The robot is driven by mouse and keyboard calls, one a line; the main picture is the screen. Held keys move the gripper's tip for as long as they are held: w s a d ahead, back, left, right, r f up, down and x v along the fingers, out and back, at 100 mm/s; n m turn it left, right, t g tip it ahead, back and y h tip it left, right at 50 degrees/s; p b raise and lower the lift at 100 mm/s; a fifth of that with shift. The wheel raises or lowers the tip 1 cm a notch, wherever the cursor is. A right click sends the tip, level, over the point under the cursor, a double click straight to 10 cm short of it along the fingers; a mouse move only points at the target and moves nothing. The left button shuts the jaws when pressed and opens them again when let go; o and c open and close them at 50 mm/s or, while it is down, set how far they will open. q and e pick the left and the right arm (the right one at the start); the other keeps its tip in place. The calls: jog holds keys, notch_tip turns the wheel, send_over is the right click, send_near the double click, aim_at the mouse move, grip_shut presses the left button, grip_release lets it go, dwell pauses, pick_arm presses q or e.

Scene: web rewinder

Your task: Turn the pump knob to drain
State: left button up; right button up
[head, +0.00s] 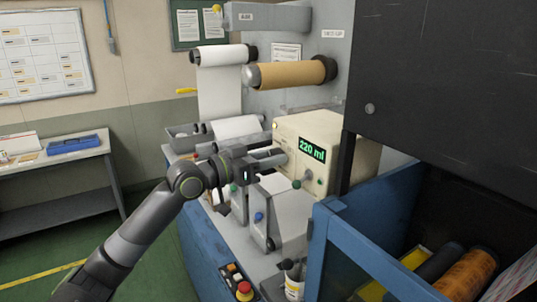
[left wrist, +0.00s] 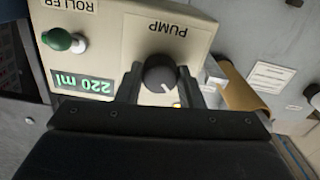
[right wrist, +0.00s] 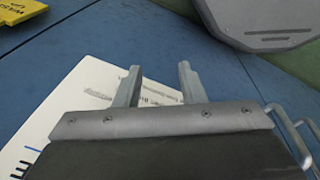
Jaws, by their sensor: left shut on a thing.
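In the head view the left gripper (head: 276,158) reaches the left side of the cream box (head: 340,135) and hides the knob. The green display (head: 312,149) reads 220 ml. My right gripper (right wrist: 158,85) is open and empty above a blue surface.
A green-capped roller switch (left wrist: 62,40) sits beside the display. Paper rolls (head: 295,72) hang behind the box. A bottle (head: 293,280) and a red button (head: 244,288) are near the front. A blue-walled bin (head: 365,262) is at right. A white sheet (right wrist: 85,105) lies below my right gripper.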

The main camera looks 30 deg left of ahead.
pick_arm(q)
jog(key=shift+r, duration=0.1)
dwell(0.3)
jog(key=o, duration=1)
jog(key=shift+w+d, duration=0.1)
jog(key=shift+w, duration=0.1)
jog(key=shift+c, duration=0.2)
jog(key=shift+s, duration=0.15)
